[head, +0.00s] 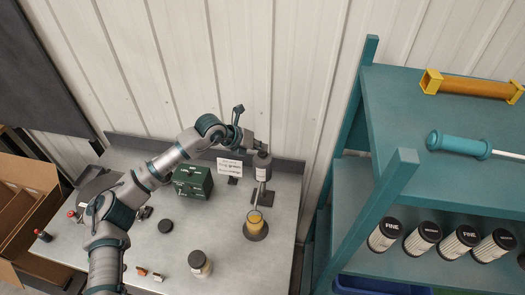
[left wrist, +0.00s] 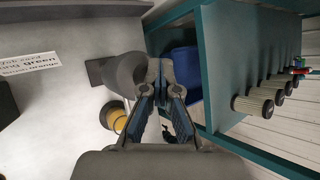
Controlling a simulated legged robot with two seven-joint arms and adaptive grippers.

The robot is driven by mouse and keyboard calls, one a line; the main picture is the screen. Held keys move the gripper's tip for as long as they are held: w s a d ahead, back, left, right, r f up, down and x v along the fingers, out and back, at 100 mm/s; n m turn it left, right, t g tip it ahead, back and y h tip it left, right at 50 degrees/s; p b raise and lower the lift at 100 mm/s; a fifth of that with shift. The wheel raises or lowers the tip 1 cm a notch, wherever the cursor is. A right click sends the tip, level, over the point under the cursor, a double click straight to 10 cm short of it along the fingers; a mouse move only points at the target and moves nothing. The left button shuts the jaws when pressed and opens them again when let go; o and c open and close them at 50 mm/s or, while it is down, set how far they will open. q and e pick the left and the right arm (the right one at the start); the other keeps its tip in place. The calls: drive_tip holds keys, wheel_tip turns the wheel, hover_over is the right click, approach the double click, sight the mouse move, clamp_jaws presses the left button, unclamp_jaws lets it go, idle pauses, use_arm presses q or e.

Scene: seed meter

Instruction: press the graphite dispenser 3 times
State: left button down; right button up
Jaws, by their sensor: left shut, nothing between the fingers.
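My left gripper (head: 254,143) is shut and empty, at the dispenser's top in the head view. Whether it touches the top is unclear. My right gripper is out of view.
A printed card (head: 229,168) and a dark green box (head: 193,182) are left of the dispenser. A jar (head: 200,263) and a black disc (head: 166,226) are on the front bench. A teal shelf (head: 440,190) with several filters stands right.

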sight(261, 153)
use_arm(q)
drive_tip(key=shift+f, duration=0.45)
idle(0.3)
drive_tip(key=shift+r+p, duration=0.5)
drive_tip(key=shift+r, duration=0.9)
drive_tip(key=shift+r+p, duration=1.25)
drive_tip(key=shift+r, duration=1.35)
drive_tip(key=shift+f, duration=0.15)
